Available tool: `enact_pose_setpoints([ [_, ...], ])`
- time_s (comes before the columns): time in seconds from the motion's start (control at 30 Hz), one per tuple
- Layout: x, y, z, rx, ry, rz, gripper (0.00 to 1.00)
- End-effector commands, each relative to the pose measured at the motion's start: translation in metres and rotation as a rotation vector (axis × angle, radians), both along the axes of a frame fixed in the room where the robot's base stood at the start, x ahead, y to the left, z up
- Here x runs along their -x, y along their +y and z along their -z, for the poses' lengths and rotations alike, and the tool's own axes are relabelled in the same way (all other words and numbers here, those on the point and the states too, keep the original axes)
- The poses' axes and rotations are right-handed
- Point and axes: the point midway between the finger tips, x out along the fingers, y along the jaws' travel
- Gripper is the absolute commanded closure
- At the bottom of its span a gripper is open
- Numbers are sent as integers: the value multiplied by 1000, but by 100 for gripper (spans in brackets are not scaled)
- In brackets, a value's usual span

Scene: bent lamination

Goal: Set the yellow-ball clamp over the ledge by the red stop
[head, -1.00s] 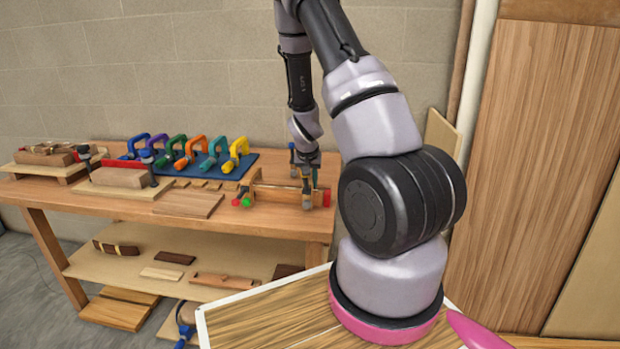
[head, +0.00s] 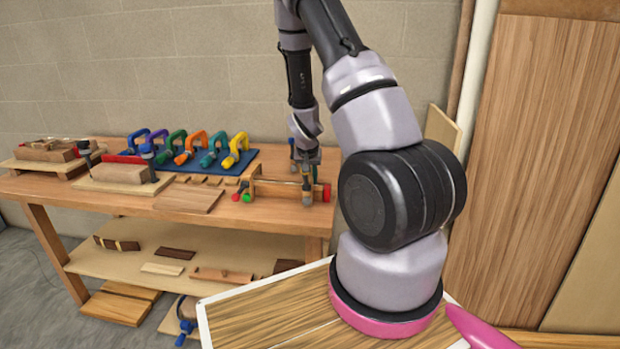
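My gripper (head: 306,162) points down over the right end of the workbench, at a small wooden assembly (head: 280,189). A slim upright piece with a dark and tan lower end (head: 307,190) shows just below it. I cannot tell whether that piece is a finger or a held clamp, or whether the gripper is open or shut. A red end piece (head: 326,193) is at the assembly's right end; it may be the red stop. Small red and green balls (head: 241,195) are at its left end. I cannot make out a yellow ball or the ledge for certain.
Several coloured clamps stand on a blue mat (head: 253,160), the yellow one (head: 235,151) rightmost. A block on a board (head: 121,175) and a flat board (head: 189,198) lie further left. A lower shelf (head: 125,262) holds wood pieces.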

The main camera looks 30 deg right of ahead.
Motion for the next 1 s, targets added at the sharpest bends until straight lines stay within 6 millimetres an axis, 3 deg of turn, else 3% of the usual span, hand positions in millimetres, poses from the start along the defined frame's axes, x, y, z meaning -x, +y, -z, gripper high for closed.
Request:
enact_pose_setpoints([
  [0.43, 3, 1, 6, -3, 11, 2, 100],
  [0.47, 4, 1, 6, -2, 12, 2, 69],
  [0.53, 4, 1, 6, -3, 13, 1, 42],
  [0.57, 4, 1, 6, -3, 13, 1, 38],
  [0.77, 7, 3, 0, -3, 14, 1, 38],
  [1.0, 18, 13, -44, -1, 2, -2, 38],
])
